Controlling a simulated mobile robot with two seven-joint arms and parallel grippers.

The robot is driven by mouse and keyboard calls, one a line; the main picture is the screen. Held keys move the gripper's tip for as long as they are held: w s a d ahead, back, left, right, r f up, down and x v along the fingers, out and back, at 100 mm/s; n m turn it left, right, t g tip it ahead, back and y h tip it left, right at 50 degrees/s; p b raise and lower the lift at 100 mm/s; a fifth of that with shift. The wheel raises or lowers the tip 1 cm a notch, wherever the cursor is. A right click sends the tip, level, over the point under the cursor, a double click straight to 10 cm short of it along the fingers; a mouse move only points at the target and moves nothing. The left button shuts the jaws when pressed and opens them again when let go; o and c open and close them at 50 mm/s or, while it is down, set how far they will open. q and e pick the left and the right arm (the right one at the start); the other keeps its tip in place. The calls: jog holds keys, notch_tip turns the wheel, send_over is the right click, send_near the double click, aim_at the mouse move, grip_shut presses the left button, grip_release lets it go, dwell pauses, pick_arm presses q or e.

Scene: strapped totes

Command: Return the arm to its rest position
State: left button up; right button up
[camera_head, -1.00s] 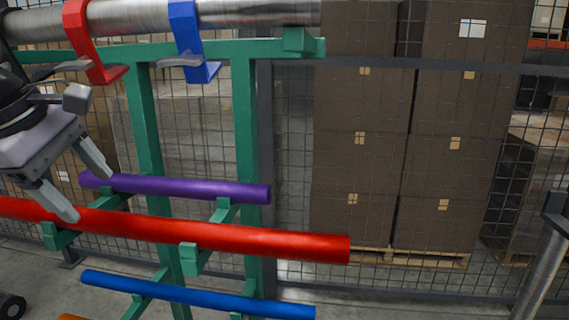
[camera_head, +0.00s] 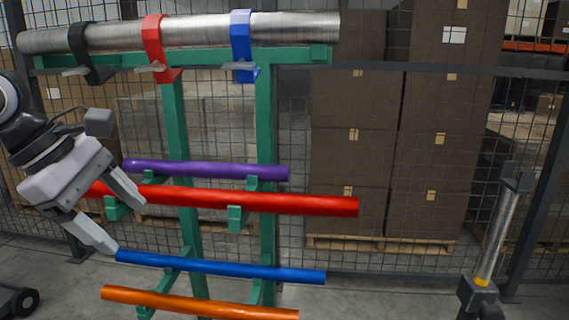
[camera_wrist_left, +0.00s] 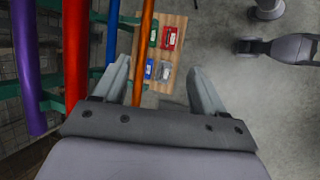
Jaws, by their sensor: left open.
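My left gripper (camera_head: 118,218) is open and empty at the left of the head view, in front of the left ends of the red and blue bars. In the left wrist view its two fingers (camera_wrist_left: 160,82) stand apart, and the orange bar (camera_wrist_left: 143,45) shows between them, beyond the fingertips. I cannot tell from this how far the bar is from the fingers. My right gripper does not show in the head view.
A green rack (camera_head: 177,130) holds purple (camera_head: 210,170), red (camera_head: 270,201), blue (camera_head: 240,270) and orange (camera_head: 200,302) bars. Black (camera_head: 82,55), red (camera_head: 154,45) and blue (camera_head: 241,45) straps hang on the steel roller (camera_head: 200,33). A wooden table (camera_wrist_left: 176,25) carries several small items. A metal post (camera_head: 497,240) stands right.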

pick_arm(q)
jog(key=s+d+f+n+g+h+p, duration=0.25)
jog(key=d+n+h, duration=0.65)
jog(key=d+h, duration=0.75)
jog(key=w+a+f+n+t+y+p, duration=0.25)
jog(key=f+n+t+y, duration=0.55)
jog(key=n, duration=0.8)
jog(key=w+a+f+n+t+y+p, duration=0.15)
jog(key=a+f+n+t+y, duration=0.3)
jog(key=n+t, duration=0.75)
jog(key=s+a+f+n+g+y+p, duration=0.1)
jog(key=s+a+f+n+g+y, duration=0.1)
jog(key=s+f+n+g, duration=0.3)
jog(key=s+a+f+n+g+y, duration=0.2)
jog(key=s+f+n+g+y, duration=0.2)
jog(key=s+f+n, duration=0.7)
notch_tip(320, 180, down, 6)
jog(key=shift+s+a+r+g+y+p, duration=0.15)
jog(key=shift+s+a+g+y+p, duration=0.2)
jog(key=shift+g, duration=0.4)
